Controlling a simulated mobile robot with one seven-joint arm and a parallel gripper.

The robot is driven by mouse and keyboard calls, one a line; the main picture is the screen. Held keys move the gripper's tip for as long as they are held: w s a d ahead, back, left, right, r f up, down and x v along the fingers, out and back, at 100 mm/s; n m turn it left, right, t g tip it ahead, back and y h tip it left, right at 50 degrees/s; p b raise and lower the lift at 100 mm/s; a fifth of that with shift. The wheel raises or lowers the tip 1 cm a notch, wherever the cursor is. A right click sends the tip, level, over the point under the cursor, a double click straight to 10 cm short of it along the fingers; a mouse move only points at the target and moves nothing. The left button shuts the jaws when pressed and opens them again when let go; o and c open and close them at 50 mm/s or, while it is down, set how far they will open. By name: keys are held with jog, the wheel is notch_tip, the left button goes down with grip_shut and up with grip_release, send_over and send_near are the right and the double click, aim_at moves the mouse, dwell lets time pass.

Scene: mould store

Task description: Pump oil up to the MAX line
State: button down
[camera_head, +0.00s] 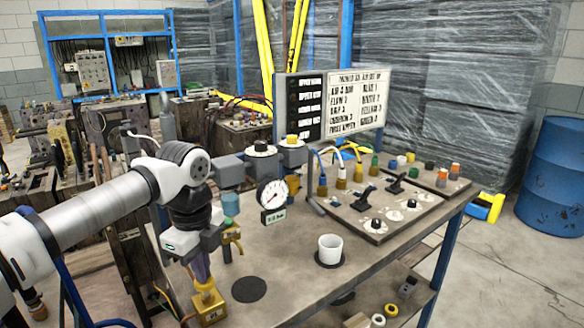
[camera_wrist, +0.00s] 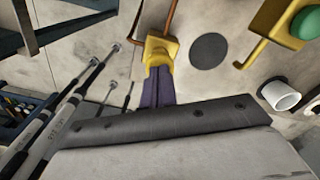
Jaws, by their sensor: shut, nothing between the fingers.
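My gripper (camera_head: 203,280) is shut and empty, pointing down at the front left of the bench. Its dark purple fingers (camera_wrist: 159,84) end at a yellow block (camera_head: 209,304), also in the wrist view (camera_wrist: 158,48). I cannot tell whether the tips touch it. A copper-coloured rod rises beside the block. A teal-green bowl (camera_head: 231,205) hangs under the grey units, just right of my wrist. In the wrist view, a green rounded end (camera_wrist: 306,23) sits by a yellow bracket (camera_wrist: 262,42). No MAX line or oil level is readable.
A white cup (camera_head: 330,248) stands on a dark disc; another dark disc (camera_head: 249,289) lies bare. A round gauge (camera_head: 272,195) and a control panel (camera_head: 378,216) stand behind on the bench (camera_head: 290,280). A lettered board (camera_head: 356,103) rises at the back.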

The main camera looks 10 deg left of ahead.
jog(key=shift+f+b, duration=0.85)
jog(key=shift+f, duration=0.25)
jog(key=shift+r, duration=0.1)
jog(key=shift+r+p, duration=1.05)
jog(key=shift+r, duration=0.95)
